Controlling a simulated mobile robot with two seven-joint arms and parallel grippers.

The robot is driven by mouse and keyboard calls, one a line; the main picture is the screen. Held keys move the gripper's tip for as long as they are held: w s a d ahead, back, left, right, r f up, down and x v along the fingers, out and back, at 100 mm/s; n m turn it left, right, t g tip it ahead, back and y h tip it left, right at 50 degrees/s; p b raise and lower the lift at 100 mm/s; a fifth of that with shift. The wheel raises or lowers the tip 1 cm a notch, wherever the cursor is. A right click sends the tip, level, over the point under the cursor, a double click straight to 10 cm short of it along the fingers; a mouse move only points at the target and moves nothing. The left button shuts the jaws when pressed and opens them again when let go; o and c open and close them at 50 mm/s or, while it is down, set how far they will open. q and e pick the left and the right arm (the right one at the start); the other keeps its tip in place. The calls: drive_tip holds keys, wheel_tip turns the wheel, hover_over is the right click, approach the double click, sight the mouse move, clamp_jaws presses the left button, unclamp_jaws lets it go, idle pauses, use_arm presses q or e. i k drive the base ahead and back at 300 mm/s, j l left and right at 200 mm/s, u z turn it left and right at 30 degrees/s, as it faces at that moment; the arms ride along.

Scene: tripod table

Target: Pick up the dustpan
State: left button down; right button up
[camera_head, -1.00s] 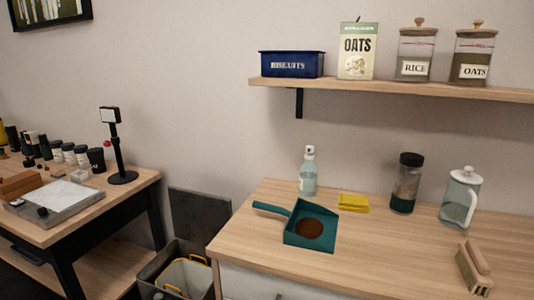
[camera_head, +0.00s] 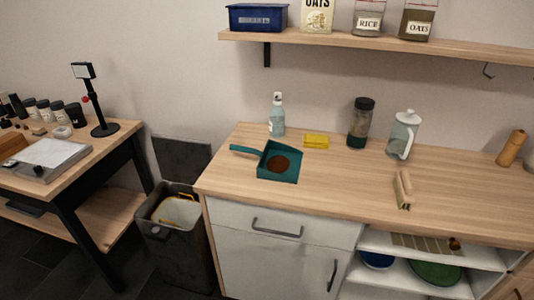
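The teal dustpan (camera_head: 291,173) lies flat on the left part of the wooden counter (camera_head: 330,186), with its handle (camera_head: 244,150) pointing left. A round patch of brown material (camera_head: 278,164) lies in its pan. Neither of my grippers shows in the head view, and nothing is holding the dustpan.
A grey bin (camera_head: 172,225) stands left of the counter. A shelf (camera_head: 400,46) hangs above.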

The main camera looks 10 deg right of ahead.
sight(279, 162)
drive_tip(key=i+j+u, duration=0.35)
drive_tip(key=i+j, duration=0.35)
drive_tip(key=k, duration=0.6)
